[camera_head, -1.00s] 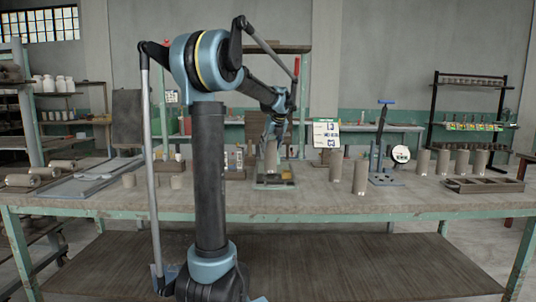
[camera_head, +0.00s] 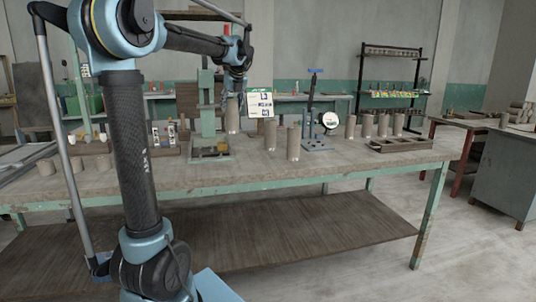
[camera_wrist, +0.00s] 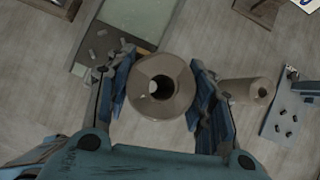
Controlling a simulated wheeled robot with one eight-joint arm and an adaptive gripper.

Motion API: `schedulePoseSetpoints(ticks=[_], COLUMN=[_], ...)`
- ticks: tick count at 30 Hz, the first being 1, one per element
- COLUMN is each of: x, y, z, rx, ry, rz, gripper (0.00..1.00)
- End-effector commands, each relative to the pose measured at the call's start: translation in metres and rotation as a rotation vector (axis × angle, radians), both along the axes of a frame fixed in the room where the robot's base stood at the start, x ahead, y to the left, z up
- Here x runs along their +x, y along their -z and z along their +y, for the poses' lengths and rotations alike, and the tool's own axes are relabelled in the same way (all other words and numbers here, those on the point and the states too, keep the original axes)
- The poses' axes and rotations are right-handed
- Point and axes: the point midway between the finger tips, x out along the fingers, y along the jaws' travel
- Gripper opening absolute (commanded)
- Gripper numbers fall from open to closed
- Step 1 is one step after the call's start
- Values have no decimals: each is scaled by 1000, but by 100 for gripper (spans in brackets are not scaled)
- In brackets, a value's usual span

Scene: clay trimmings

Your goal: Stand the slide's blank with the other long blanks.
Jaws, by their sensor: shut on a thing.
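My gripper (camera_head: 235,92) is shut on a grey-brown hollow clay blank (camera_head: 232,122), upright and apparently above the table. In the wrist view the blank's round top with its dark hole (camera_wrist: 160,86) sits between both fingers. The blank is just right of the green upright stand with a low plate (camera_head: 210,153), probably the slide. Two tall blanks, a left one (camera_head: 279,139) and a right one (camera_head: 293,144), stand close together in front and to the right. One tall blank (camera_wrist: 249,90) shows right of my gripper in the wrist view. Several more tall blanks (camera_head: 367,126) stand in a row farther right.
A dial gauge stand (camera_head: 317,143) stands between the pair and the row. A compartmented tray (camera_head: 402,146) lies before the row. A white sign (camera_head: 260,105) is behind the held blank. The table front (camera_head: 250,175) is clear.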

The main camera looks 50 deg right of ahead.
Motion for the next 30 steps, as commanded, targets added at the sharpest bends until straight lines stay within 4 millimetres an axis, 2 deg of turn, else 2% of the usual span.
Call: schedulePoseSetpoints(ticks=[1, 9, 15, 20, 30], x=[-17, -91, -127, -138, -139], y=[2, 10, 14, 19, 65], z=[-11, -50, -64, -69, -69], rx=[0, 1, 0, 0, 0], ry=[27, 144, 198, 214, 215], rz=[0, 0, -1, -1, -1], gripper=[0, 0, 0, 0, 0])
